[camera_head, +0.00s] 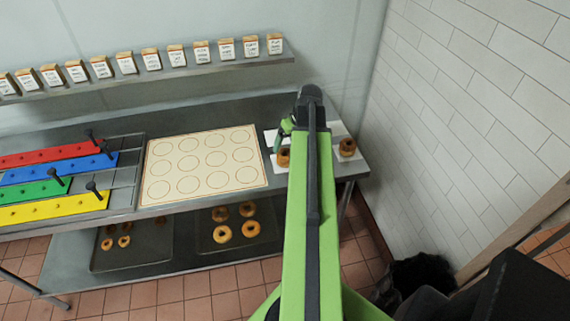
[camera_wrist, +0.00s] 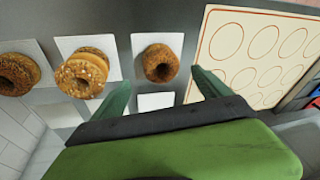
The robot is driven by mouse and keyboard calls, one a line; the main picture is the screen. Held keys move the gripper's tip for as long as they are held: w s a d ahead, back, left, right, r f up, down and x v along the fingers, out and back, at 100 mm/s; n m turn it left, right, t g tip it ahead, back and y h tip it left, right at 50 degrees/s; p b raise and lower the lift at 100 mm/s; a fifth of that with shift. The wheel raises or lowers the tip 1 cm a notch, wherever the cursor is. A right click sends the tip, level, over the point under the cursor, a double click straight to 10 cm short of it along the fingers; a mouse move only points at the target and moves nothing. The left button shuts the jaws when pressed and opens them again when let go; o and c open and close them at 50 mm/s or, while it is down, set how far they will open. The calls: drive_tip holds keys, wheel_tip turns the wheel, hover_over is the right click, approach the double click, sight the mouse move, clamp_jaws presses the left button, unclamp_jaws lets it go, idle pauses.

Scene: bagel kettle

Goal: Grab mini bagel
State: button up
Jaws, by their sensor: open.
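In the wrist view, a small brown bagel (camera_wrist: 160,63) lies on a white paper square, ahead of my gripper (camera_wrist: 161,77) and between the lines of its two green fingers. The fingers are spread apart and hold nothing. To its left, a seeded bagel (camera_wrist: 80,76) sits on top of another on a second square. A further brown bagel (camera_wrist: 14,74) lies at the far left. In the head view, my gripper (camera_head: 284,132) is over the right end of the counter, partly hidden by my arm. Bagels there show on either side of the arm (camera_head: 283,158) (camera_head: 347,147).
A cream mat with printed circles (camera_head: 256,180) lies left of the papers. Coloured bars with dark pegs (camera_head: 60,168) lie on a rack further left. Small bagels (camera_head: 125,241) and larger ones (camera_head: 222,233) sit on lower-shelf trays. A tiled wall (camera_head: 470,110) stands at the right.

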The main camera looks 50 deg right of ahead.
sight(286, 152)
drive_tip(key=b+x, duration=0.5)
drive_tip(key=shift+a+f, duration=0.2)
drive_tip(key=shift+r, duration=0.2)
drive_tip(key=c, duration=1.4)
